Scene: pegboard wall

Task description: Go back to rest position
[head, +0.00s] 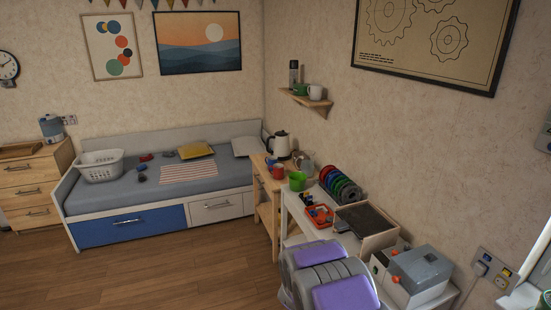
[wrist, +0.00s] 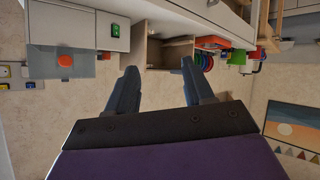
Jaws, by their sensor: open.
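My gripper (wrist: 158,70) shows in the wrist view, where the picture is upside down. Its two dark fingers are spread apart with nothing between them. Past the fingers are the wall and the grey-and-white box-like machine with a red knob (wrist: 65,60). In the head view my purple and grey arm parts (head: 330,276) sit low in the picture, folded close to me, in front of the white table (head: 292,206). The gripper's fingers cannot be made out in the head view.
The table carries a red tray (head: 318,215), coloured spools (head: 340,184), a dark-topped box (head: 366,222) and the machine (head: 416,272). A wooden stand (head: 262,190) holds a kettle (head: 281,144). A bed (head: 155,190) stands behind. Wooden floor (head: 130,270) at left is clear.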

